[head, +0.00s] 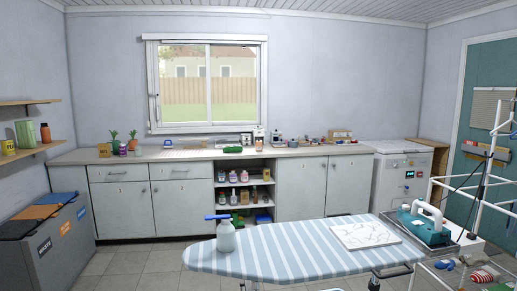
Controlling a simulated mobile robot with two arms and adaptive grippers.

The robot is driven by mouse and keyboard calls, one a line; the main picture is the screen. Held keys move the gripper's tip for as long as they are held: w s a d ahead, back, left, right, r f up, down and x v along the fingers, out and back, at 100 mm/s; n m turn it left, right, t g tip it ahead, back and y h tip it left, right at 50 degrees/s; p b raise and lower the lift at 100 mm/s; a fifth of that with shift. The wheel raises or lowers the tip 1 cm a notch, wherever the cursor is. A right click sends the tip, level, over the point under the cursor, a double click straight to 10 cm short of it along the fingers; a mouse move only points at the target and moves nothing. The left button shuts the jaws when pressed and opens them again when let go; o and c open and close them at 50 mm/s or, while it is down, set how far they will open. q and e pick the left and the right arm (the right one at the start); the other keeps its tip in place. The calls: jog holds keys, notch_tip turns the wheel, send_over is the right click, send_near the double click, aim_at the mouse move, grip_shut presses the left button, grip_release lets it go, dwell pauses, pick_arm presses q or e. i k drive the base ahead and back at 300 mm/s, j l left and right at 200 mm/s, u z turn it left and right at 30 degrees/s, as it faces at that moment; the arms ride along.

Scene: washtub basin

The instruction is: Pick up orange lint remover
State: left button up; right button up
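I cannot make out an orange lint remover for certain in the head view. Several small items (312,140), some reddish or orange, lie on the right half of the long counter (215,153), but they are too small to tell apart. Neither of my grippers shows in the head view.
A striped ironing board (285,255) stands in front, bearing a spray bottle (226,238), a white marbled slab (362,234) and a teal iron (425,225). A white drying rack (484,183) is at right, a grey lidded bin (55,258) at left. Tiled floor (145,262) shows at left centre.

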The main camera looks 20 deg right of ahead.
aim_at(258, 144)
jog(key=i+j+u, duration=0.3)
jog(key=i+u, duration=0.3)
jog(key=i, duration=0.25)
jog(key=i+j+u, duration=0.1)
jog(key=i, duration=0.5)
jog(key=i+j+u, duration=0.1)
jog(key=i, duration=0.55)
jog(key=i+l+z, duration=0.15)
jog(key=i+z, duration=0.25)
jog(key=i, duration=0.2)
jog(key=i+z, duration=0.35)
jog(key=i, duration=0.3)
jog(key=i+j+z, duration=0.4)
jog(key=i, duration=0.2)
jog(key=i+l+z, duration=0.15)
jog(key=i+z, duration=0.65)
jog(key=i+j+z, duration=0.15)
jog(key=i+z, duration=0.25)
jog(key=i, duration=0.15)
jog(key=i+l, duration=0.15)
jog(key=i, duration=0.2)
jog(key=i+l, duration=0.15)
jog(key=i, duration=0.2)
jog(key=i+l, duration=0.15)
jog(key=i, duration=0.2)
jog(key=i+l+u, duration=0.8)
jog(key=l, duration=0.3)
jog(key=i, duration=0.05)
